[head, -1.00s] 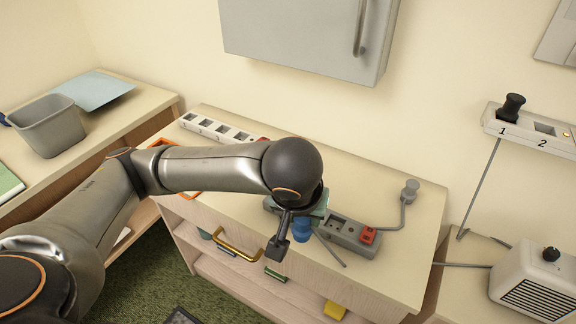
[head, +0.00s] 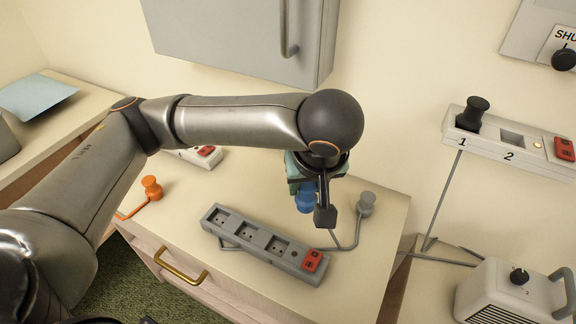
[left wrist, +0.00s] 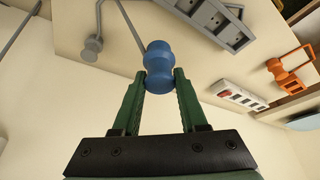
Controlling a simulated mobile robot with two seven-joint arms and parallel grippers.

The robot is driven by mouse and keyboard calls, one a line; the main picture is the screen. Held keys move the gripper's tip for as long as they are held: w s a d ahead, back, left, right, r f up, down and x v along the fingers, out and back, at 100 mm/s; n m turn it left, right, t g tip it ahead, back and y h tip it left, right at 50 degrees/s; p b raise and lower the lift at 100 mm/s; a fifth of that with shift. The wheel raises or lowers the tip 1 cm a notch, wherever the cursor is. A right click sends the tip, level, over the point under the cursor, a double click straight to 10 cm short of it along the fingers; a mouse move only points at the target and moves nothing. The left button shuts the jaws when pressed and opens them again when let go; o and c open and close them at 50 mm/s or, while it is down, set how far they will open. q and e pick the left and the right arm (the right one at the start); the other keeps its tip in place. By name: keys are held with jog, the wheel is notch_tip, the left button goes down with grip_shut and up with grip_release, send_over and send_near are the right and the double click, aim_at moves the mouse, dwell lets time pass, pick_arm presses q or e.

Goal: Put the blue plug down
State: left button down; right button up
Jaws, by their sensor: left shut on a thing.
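The blue plug (head: 306,197) is held by my left gripper (head: 314,200) above the wooden counter, behind the grey power strip. The left wrist view shows the blue plug (left wrist: 158,66) between the two green fingers of the left gripper (left wrist: 159,85), which are shut on it. A grey cord runs from the plug. In the head view the plug is partly hidden by a finger. I cannot tell whether its lower end touches the counter. My right gripper is in neither view.
The grey power strip (head: 263,246) with empty sockets and a red switch lies on the counter (head: 190,262). A grey plug (head: 366,203) stands to the right, an orange plug (head: 151,188) to the left. A white strip (head: 207,157) lies behind my arm. A heater (head: 508,291) stands at right.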

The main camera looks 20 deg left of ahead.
pick_arm(q)
jog(key=w+f+b, duration=0.1)
jog(key=w+f, duration=0.2)
jog(key=w, duration=0.1)
jog(key=w+f+b, duration=0.1)
jog(key=w+f, duration=0.2)
jog(key=w, duration=0.2)
jog(key=w+a+f+b, duration=0.1)
jog(key=w+f+b, duration=0.1)
jog(key=w+f, duration=0.1)
jog(key=shift+w+f, duration=0.2)
jog(key=shift+w, duration=0.45)
jog(key=f, duration=0.3)
jog(key=shift+w, duration=0.2)
jog(key=shift+f, duration=0.3)
jog(key=shift+f, duration=0.1)
jog(key=shift+c, duration=2.2)
grip_release()
